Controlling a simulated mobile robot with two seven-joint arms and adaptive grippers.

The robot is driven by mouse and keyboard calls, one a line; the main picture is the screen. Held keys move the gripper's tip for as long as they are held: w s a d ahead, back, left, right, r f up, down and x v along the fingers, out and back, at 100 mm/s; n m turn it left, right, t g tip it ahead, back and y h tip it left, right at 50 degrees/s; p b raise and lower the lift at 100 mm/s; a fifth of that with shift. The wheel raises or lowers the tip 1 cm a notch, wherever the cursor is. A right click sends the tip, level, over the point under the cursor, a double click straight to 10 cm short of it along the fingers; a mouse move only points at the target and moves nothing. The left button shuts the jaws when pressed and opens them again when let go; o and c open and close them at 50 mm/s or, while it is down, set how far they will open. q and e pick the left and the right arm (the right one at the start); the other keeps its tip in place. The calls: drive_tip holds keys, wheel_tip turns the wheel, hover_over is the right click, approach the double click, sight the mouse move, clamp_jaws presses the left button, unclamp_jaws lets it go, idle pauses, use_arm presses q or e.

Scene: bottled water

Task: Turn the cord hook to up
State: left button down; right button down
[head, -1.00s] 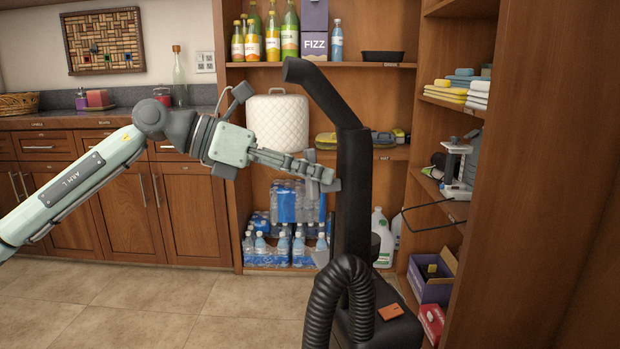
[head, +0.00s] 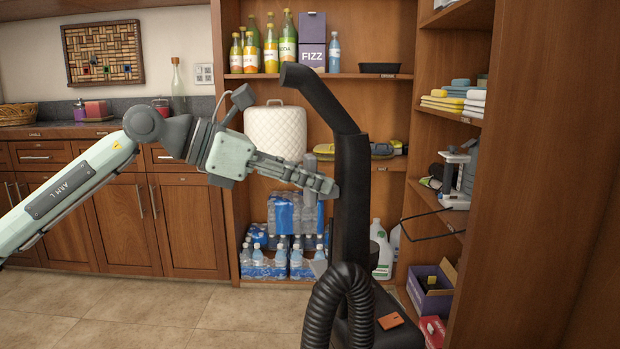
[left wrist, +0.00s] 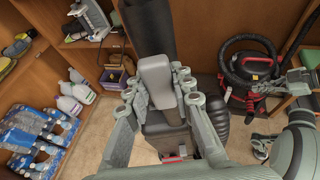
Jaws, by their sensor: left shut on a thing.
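A tall black upright cleaner (head: 352,190) with a bent handle stands in front of the shelves. Its cord hook (head: 311,172) is a small grey piece on the left side of the column. In the head view the hook rises above my left gripper's fingers (head: 322,186). In the left wrist view the rounded grey hook (left wrist: 155,78) lies between the two fingers of my left gripper (left wrist: 157,92), which is shut on it. The fingers hide part of the hook's base. What looks like my right gripper (left wrist: 291,83) is at the right edge of the left wrist view, its opening unclear.
A corrugated hose (head: 328,308) loops in front of the cleaner. Shelves with water packs (head: 290,265) and bottles stand behind. A wooden side cabinet (head: 530,180) is close on the right. A red and black vacuum (left wrist: 250,68) shows in the left wrist view. Floor at left is clear.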

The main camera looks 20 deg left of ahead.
use_arm(q)
drive_tip(key=c, duration=1.3)
unclamp_jaws()
drive_tip(key=shift+v, duration=5.95)
